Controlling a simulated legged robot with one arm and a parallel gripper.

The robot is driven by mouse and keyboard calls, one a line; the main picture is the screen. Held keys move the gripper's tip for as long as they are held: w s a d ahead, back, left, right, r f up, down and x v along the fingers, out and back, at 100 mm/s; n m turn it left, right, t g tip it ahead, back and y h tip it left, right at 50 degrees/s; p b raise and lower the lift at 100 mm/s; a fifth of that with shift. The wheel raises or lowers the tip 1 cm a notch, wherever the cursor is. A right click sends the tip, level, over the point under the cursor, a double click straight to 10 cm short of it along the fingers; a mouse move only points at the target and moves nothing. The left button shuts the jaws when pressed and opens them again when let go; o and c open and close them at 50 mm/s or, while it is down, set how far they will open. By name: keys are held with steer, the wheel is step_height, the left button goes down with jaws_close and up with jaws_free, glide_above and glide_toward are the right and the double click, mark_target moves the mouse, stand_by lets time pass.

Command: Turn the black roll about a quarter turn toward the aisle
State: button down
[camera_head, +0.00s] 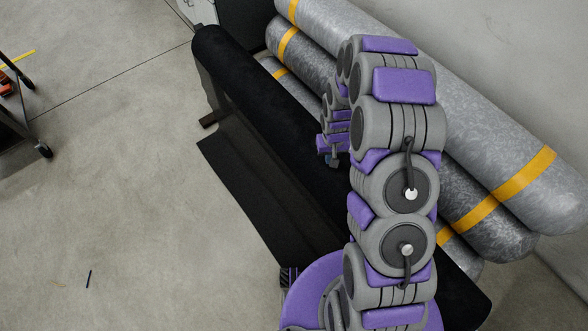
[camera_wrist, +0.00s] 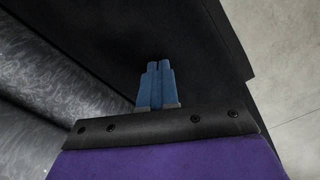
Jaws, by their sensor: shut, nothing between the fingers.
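The black roll (camera_head: 262,92) lies lengthwise, running from the upper left to the lower right in the head view. A flat black sheet (camera_head: 250,178) hangs from its left side over the floor. My gripper (camera_head: 333,161) is at the roll's middle, partly hidden by my arm. In the wrist view my gripper's blue fingers (camera_wrist: 158,66) are shut together with nothing between them. The roll's black surface (camera_wrist: 110,45) fills the view behind them. I cannot tell whether the fingertips touch it. My arm hides part of the roll.
Several grey mottled rolls with yellow bands (camera_head: 500,130) are stacked right of the black roll, near a pale wall (camera_head: 530,40). Open concrete floor (camera_head: 110,200) lies to the left. A wheeled cart (camera_head: 25,115) stands at the left edge. A small dark stick (camera_head: 89,280) lies on the floor.

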mark_target(321, 169)
steer(key=shift+s+a+f, duration=0.1)
steer(key=shift+s+f, duration=0.15)
steer(key=shift+s, duration=0.15)
steer(key=shift+s+a, duration=0.3)
steer(key=shift+s+a+f, duration=0.1)
steer(key=shift+a, duration=0.25)
steer(key=shift+s, duration=0.15)
steer(key=shift+s+a+f, duration=0.1)
steer(key=shift+s+a, duration=0.1)
steer(key=shift+a, duration=0.05)
steer(key=shift+s+a+f, duration=0.1)
steer(key=shift+a, duration=0.3)
steer(key=shift+p, duration=0.3)
